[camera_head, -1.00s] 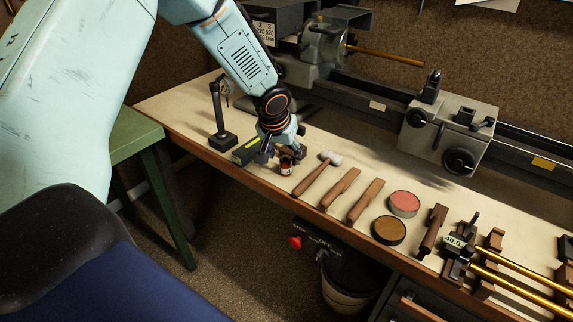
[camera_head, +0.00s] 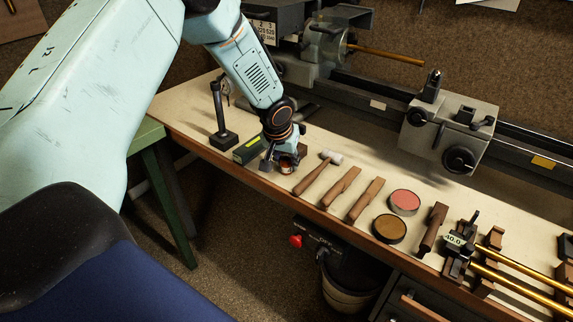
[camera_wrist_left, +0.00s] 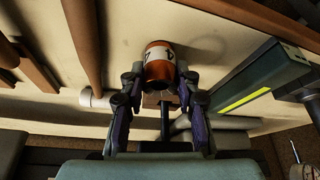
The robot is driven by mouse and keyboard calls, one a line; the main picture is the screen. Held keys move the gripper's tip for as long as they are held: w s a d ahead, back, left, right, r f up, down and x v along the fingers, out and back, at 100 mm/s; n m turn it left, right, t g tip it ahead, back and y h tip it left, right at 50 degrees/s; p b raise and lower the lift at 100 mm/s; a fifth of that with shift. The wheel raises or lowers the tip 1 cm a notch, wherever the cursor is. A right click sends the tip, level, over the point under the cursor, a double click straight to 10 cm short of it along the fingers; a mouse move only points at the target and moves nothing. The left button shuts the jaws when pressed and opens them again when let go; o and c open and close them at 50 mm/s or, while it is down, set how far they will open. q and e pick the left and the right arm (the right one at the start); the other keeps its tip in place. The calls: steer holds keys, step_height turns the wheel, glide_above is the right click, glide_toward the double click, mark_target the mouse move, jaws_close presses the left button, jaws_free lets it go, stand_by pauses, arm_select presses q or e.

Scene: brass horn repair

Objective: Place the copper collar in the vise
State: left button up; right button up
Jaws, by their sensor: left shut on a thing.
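The copper collar (camera_wrist_left: 158,62) is a short orange-copper ring with a white numbered label, held between the fingertips of my left gripper (camera_wrist_left: 158,88) in the left wrist view. In the head view my left gripper (camera_head: 282,161) is low over the bench near its front edge, with the collar (camera_head: 287,168) partly hidden by the fingers. I cannot tell whether the collar touches the bench. A dark green block with a yellow stripe (camera_head: 248,149) lies just left of the gripper. I cannot make out for certain which thing is the vise. My right gripper is not in view.
A mallet (camera_head: 313,177) and wooden-handled tools lie right of the gripper. A black upright stand (camera_head: 220,125) is at the left. Two round tins, red (camera_head: 404,202) and brown (camera_head: 388,229), lie farther right. A lathe (camera_head: 445,135) runs along the back.

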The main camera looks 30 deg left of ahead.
mark_target(287, 157)
arm_select(q)
steer(key=shift+c, duration=1.4)
steer(key=shift+w+a+f, duration=0.1)
steer(key=shift+w, duration=0.05)
jaws_close()
steer(key=shift+r, duration=0.35)
step_height(287, 157, up, 10)
steer(key=shift+f+p, duration=0.25)
steer(key=shift+p, duration=0.3)
steer(key=shift+f, duration=0.1)
